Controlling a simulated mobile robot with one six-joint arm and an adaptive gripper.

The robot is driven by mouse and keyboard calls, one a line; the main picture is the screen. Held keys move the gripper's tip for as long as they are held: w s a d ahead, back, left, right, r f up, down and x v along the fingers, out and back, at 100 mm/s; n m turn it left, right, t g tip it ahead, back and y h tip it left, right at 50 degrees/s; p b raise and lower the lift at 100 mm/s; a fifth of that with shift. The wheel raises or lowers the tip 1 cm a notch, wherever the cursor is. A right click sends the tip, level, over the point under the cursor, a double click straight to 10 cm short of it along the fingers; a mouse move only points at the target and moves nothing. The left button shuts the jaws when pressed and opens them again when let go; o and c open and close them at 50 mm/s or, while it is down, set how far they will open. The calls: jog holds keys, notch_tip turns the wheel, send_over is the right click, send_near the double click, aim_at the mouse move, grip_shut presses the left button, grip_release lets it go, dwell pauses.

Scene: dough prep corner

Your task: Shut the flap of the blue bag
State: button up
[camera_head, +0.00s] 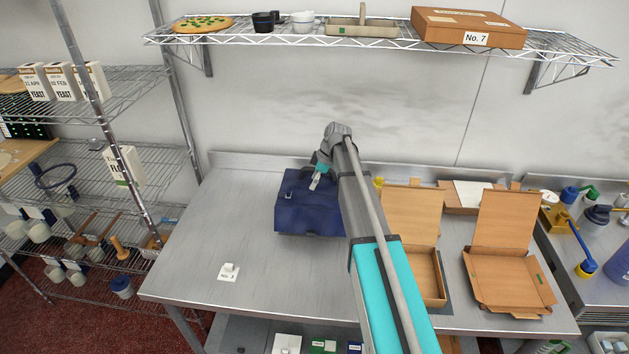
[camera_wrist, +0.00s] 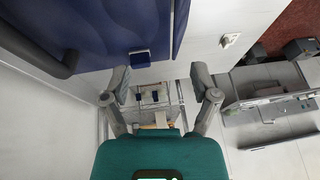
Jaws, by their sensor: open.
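The blue bag (camera_head: 296,212) stands on the steel table, left of my arm. In the wrist view its blue fabric (camera_wrist: 115,25) fills the upper left, with a dark curved handle (camera_wrist: 45,55) and a small blue tab (camera_wrist: 140,56) at its edge. How far its flap stands open I cannot tell. My gripper (camera_head: 315,184) is over the upper part of the bag, pointing down toward the front. In the wrist view my gripper (camera_wrist: 161,78) is open, with nothing between its fingers; the tab lies just beyond the gap. My arm hides the bag's right side.
Two open cardboard boxes (camera_head: 508,262) (camera_head: 412,215) stand right of my arm. A small white switch-like piece (camera_head: 228,271) lies on the bare left part of the table (camera_head: 200,240). A wire shelf (camera_head: 380,40) with a brown box (camera_head: 467,27) hangs above. A wire rack (camera_head: 75,165) stands left.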

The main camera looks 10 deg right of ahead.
jog(key=shift+c, duration=0.2)
jog(key=shift+s+f, duration=0.1)
jog(key=shift+s, duration=0.15)
jog(key=c, duration=0.4)
jog(key=shift+m+h, duration=0.3)
jog(key=shift+m, duration=0.6)
jog(key=s, duration=0.1)
jog(key=s+f+b, duration=0.1)
jog(key=s+a, duration=0.1)
jog(key=s, duration=0.1)
jog(key=shift+f, duration=0.2)
grip_shut()
jog(key=s+f+m+h+b, duration=0.2)
jog(key=s+m, duration=0.4)
jog(key=s, duration=0.6)
jog(key=s+a+f+m+h+b, duration=0.1)
jog(key=s+f+m+b, duration=0.3)
jog(key=s, duration=0.9)
jog(key=shift+s+a+f+m+h+b, duration=0.2)
jog(key=shift+f+m+h+b, duration=0.25)
jog(key=shift+f+m, duration=0.5)
jog(key=shift+r, duration=0.15)
